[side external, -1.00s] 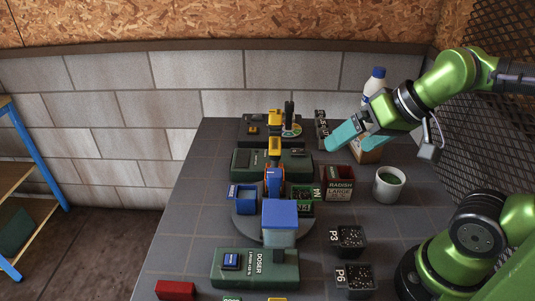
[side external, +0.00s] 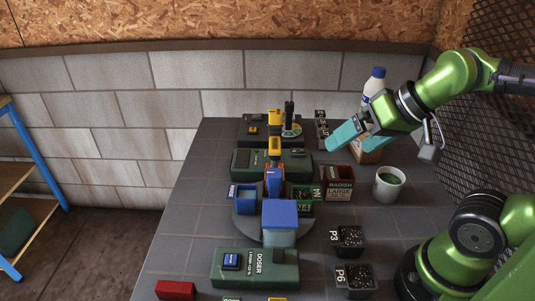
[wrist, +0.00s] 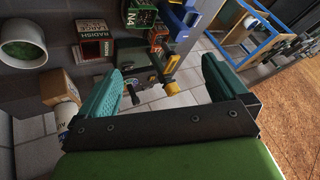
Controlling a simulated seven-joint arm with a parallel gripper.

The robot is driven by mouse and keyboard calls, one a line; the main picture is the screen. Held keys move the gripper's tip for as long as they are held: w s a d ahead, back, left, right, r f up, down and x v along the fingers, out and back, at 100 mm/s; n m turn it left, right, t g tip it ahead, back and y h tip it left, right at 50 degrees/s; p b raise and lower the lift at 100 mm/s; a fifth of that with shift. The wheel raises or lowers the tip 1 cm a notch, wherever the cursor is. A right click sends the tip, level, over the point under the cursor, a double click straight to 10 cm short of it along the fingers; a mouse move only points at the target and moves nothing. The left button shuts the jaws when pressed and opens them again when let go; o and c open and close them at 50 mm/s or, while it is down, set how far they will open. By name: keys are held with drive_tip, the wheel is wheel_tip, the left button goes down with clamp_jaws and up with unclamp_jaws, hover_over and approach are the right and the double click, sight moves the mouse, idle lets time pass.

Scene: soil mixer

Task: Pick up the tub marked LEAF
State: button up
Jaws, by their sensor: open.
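I cannot read the word LEAF on any tub in these frames. A blue open tub (side external: 243,198) stands on the left of the round turntable, and a green tub (side external: 301,199) marked N4 stands on its right; the N4 tub also shows at the top of the wrist view (wrist: 139,13). A clear tub with a blue lid (side external: 279,222) stands at the turntable's front. My gripper (side external: 347,147) is open and empty, above the right back part of the table. Its teal fingers are spread wide in the wrist view (wrist: 163,72), with nothing between them held.
A RADISH LARGE box (side external: 338,183), a white cup with green contents (side external: 389,184) and pots marked P3 (side external: 347,239) and P6 (side external: 355,279) stand on the right. A white bottle (side external: 374,83) is behind my gripper. The green DOSER unit (side external: 272,273) lies in front.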

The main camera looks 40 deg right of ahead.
drive_tip(key=shift+d, duration=0.1)
drive_tip(key=m+g+h, duration=0.2)
drive_tip(key=m+g, duration=0.2)
drive_tip(key=m, duration=1.3)
hover_over(388, 185)
drive_tip(key=w+d, duration=0.1)
drive_tip(key=w, duration=0.1)
wheel_tip(388, 185, down, 6)
drive_tip(key=s+d+m+g, duration=0.2)
drive_tip(key=s+d+m, duration=0.15)
drive_tip(key=m, duration=0.75)
drive_tip(key=shift+y, duration=0.3)
drive_tip(key=f, duration=0.4)
drive_tip(key=w+f, duration=0.1)
drive_tip(key=f, duration=0.3)
drive_tip(key=w+f, duration=0.1)
drive_tip(key=f, duration=0.2)
drive_tip(key=shift+a+f, duration=0.1)
drive_tip(key=shift+f, duration=0.3)
drive_tip(key=shift+w+a+f, duration=0.1)
drive_tip(key=shift+f, duration=0.75)
drive_tip(key=shift+w+a+f, duration=0.15)
drive_tip(key=shift+f, duration=0.75)
drive_tip(key=shift+w+a+f, duration=0.1)
drive_tip(key=shift+f, duration=0.75)
drive_tip(key=shift+n, duration=0.3)
drive_tip(key=shift+c, duration=0.5)
